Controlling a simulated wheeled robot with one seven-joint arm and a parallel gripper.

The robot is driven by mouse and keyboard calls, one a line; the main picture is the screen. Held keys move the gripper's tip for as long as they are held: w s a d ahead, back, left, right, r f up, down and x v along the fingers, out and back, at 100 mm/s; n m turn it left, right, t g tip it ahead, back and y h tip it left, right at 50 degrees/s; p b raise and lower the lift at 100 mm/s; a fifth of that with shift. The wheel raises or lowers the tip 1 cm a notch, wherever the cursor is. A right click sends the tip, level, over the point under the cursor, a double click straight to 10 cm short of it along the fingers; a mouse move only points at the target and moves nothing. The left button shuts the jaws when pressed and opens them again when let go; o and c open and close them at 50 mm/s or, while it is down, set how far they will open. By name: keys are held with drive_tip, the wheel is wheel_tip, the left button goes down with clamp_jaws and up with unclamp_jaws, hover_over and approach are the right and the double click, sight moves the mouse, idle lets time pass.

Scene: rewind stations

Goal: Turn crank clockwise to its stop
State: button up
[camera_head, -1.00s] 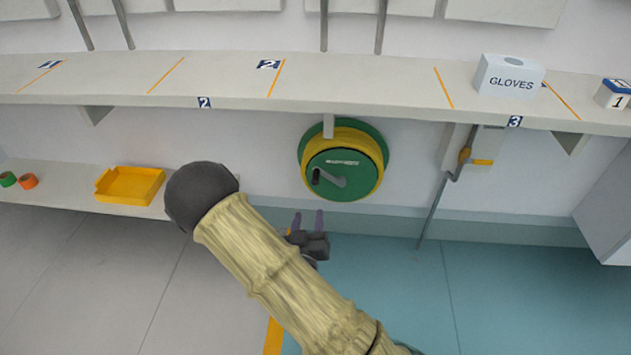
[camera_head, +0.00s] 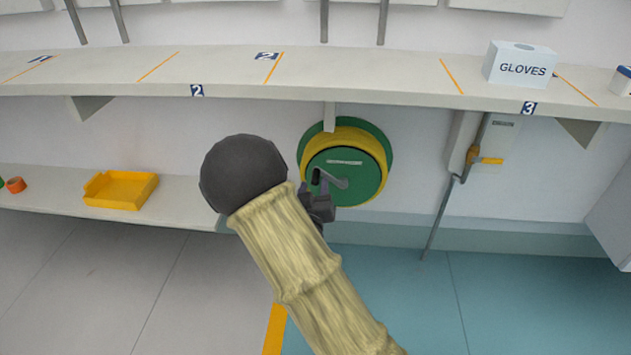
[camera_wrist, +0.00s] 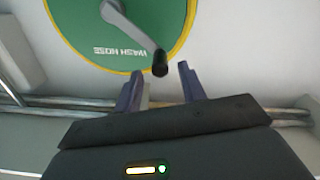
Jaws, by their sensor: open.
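The crank (camera_head: 331,179) is a grey arm with a dark knob on the front of a green and yellow hose reel (camera_head: 369,177) mounted under the shelf. In the head view its knob points left. My gripper (camera_head: 317,187) is at the lower left of the reel, close to the knob, with its fingers mostly hidden. In the wrist view the crank (camera_wrist: 133,27) ends in a black knob (camera_wrist: 160,64). My gripper (camera_wrist: 160,88) is open, and the knob appears between and just beyond its two purple-grey fingertips. I cannot tell whether they touch it.
A shelf (camera_head: 390,85) runs above the reel, with a gloves box (camera_head: 519,66) on it. A yellow-handled lever with a grey pipe (camera_head: 440,215) stands to the right. A yellow tray (camera_head: 121,190) sits on a low shelf at left. The floor in front is clear.

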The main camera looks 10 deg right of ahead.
drive_tip(key=b+x, duration=0.1)
drive_tip(key=x, duration=0.4)
clamp_jaws()
